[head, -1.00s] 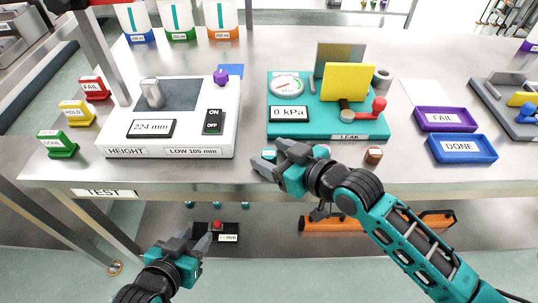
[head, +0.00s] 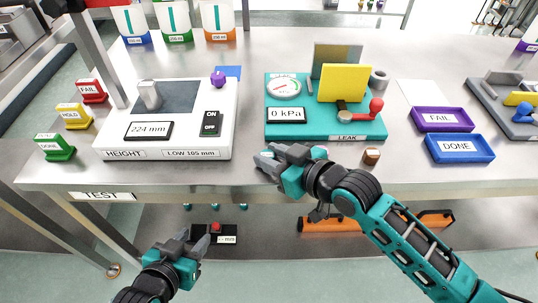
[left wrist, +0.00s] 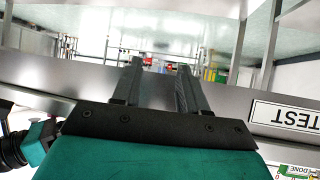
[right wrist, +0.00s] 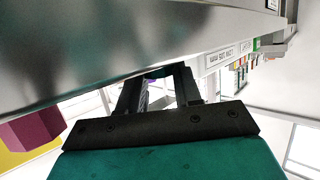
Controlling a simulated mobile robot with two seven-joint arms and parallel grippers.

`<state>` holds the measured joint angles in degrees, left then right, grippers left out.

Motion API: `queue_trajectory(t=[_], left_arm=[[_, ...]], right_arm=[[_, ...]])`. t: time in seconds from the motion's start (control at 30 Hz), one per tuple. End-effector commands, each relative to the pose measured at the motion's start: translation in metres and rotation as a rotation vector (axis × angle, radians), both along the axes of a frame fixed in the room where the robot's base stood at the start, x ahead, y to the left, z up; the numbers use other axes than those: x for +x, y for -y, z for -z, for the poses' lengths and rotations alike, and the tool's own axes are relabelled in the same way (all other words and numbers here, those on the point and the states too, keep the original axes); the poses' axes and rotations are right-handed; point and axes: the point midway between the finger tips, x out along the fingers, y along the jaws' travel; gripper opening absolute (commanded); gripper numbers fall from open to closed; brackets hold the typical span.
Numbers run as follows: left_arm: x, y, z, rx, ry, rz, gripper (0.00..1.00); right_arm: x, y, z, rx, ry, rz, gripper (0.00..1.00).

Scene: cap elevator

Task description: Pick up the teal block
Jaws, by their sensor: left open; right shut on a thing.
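The teal block (head: 268,155) is at the front edge of the steel bench in the head view, mostly hidden by the fingers around it. My right gripper (head: 265,158) is shut on it, low at the bench edge. My left gripper (head: 197,240) is open and empty, in front of and below the bench top. Its fingers also show apart in the left wrist view (left wrist: 155,85).
Behind are the white height gauge (head: 215,95) and the teal leak tester (head: 350,130). Purple FAIL (head: 443,119) and blue DONE (head: 460,148) trays lie at right. Bare bench separates gauge and tester.

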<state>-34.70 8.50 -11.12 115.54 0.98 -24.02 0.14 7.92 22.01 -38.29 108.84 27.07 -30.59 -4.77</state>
Motion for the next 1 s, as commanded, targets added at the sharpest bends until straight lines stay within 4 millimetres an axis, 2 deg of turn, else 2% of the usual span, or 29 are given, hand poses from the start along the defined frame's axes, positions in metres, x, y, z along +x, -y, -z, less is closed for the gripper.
queue_trajectory(t=[0.17,0.33,0.5,0.8,1.0], left_arm=[[0.000,-0.001,-0.003,0.001,0.001,0.000,0.43],[0.000,-0.003,-0.009,0.006,0.005,-0.004,0.43],[0.000,-0.007,-0.017,0.014,0.013,-0.009,0.43],[-0.008,-0.016,-0.019,0.031,-0.002,-0.022,0.43],[-0.011,-0.020,-0.023,0.033,-0.001,-0.031,0.43]], right_arm=[[0.000,0.000,-0.009,0.001,0.003,0.000,0.00],[0.000,0.000,-0.033,0.003,0.004,0.000,0.00],[0.001,0.000,-0.078,0.003,0.008,-0.001,0.00],[0.001,0.000,-0.161,0.002,0.008,0.000,0.00],[0.001,0.000,-0.191,0.001,0.004,-0.001,0.00]])
